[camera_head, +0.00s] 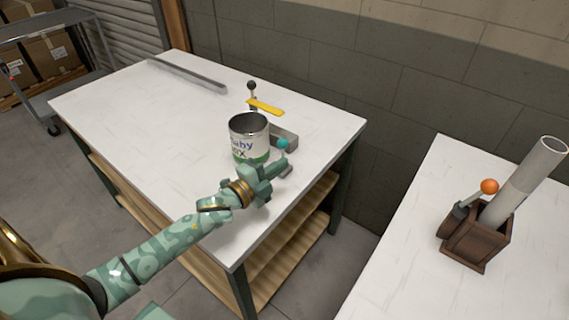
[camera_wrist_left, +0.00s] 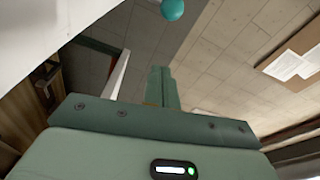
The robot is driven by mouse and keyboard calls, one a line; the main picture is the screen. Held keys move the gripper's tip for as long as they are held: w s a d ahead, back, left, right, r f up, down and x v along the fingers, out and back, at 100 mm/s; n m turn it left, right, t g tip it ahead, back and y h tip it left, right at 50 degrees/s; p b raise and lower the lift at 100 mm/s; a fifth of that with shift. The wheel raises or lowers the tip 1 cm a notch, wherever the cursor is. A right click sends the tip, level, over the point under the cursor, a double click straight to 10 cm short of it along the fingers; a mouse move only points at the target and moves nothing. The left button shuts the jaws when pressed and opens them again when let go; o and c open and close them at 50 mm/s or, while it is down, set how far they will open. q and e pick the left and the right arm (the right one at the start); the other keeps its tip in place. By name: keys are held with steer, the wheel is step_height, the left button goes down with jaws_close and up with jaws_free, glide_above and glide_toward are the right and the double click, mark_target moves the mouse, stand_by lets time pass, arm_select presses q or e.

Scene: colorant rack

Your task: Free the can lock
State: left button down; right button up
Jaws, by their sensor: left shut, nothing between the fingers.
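An open, labelled can (camera_head: 249,142) stands upright on the white table, in front of a grey fixture (camera_head: 286,134). The fixture has a yellow bar (camera_head: 266,107) and a dark ball-topped handle (camera_head: 252,88) behind the can. A teal ball knob (camera_head: 282,143) is just right of the can; it also shows at the top of the left wrist view (camera_wrist_left: 173,9). My left gripper (camera_head: 276,168) is beside the can's lower right, close to the knob. Its fingers (camera_wrist_left: 160,84) are together and hold nothing. Whether it touches the knob cannot be told. My right gripper is out of view.
A grey metal bar (camera_head: 187,75) lies at the table's (camera_head: 130,105) back left. A second white table at right carries a dark wooden box (camera_head: 478,240) with a grey tube (camera_head: 525,180) and an orange-knobbed handle (camera_head: 489,187). The first table's left part is clear.

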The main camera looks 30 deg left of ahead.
mark_target(283, 153)
arm_select(q)
steer(key=w+a+b, duration=0.1)
steer(key=w+b, duration=0.1)
steer(key=w, duration=0.5)
steer(key=shift+a+f, duration=0.35)
steer(key=shift+a, duration=0.05)
